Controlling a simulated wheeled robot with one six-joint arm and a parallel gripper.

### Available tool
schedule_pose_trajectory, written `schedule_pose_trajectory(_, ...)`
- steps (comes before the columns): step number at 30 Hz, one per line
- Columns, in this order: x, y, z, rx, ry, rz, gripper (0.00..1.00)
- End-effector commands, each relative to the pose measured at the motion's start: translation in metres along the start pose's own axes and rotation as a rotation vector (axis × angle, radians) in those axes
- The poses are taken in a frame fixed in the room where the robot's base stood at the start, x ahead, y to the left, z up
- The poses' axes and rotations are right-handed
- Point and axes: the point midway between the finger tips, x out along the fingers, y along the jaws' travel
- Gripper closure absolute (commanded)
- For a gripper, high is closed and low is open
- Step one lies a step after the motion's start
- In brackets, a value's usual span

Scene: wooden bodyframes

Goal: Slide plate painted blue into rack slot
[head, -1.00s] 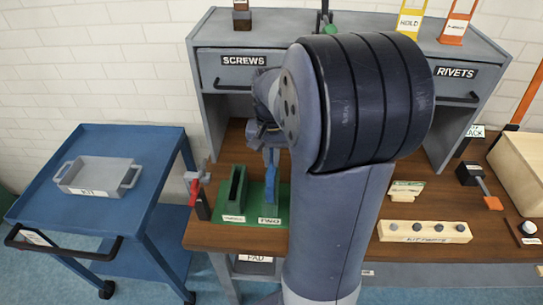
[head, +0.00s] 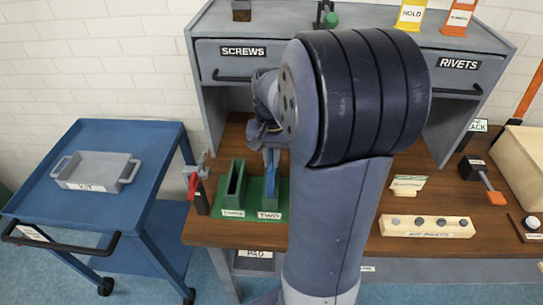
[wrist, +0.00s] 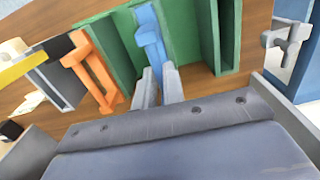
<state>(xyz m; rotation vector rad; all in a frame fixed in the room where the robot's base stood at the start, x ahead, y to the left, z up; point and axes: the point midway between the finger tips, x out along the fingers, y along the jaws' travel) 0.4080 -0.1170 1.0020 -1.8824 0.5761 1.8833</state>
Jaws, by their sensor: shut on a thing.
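The green rack (head: 234,212) stands on the workbench, with slots labelled THREE on the left and TWO on the right. The blue-painted plate (head: 269,180) is upright at slot TWO, and its lower part appears to be between that slot's walls. How deep it sits is hard to tell. My gripper (wrist: 157,76) is shut on the near end of the plate (wrist: 152,40) in the wrist view. Green rack walls (wrist: 187,40) show on both sides of the plate there. In the head view my arm covers the area right of slot TWO and most of the gripper.
An orange bracket-like piece (wrist: 97,72) is close left of my gripper in the wrist view. A grey and red clamp (head: 195,183) stands left of the rack. A blue cart (head: 150,165) with a grey tray (head: 128,180) is at the far left. A wooden block (head: 428,227) lies at right.

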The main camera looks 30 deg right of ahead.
Motion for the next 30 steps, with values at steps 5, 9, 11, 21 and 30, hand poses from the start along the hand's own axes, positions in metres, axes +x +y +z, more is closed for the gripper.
schedule_pose_trajectory(5,0.005,0.000,0.000,0.000,0.001,0.000,1.00)
schedule_pose_trajectory(9,0.009,0.000,0.000,0.000,0.001,0.000,1.00)
schedule_pose_trajectory(11,0.010,0.000,0.000,0.000,0.001,0.000,1.00)
schedule_pose_trajectory(21,0.015,0.000,0.000,0.000,0.001,0.000,0.84)
schedule_pose_trajectory(30,0.015,0.000,0.000,0.000,0.001,0.000,0.65)
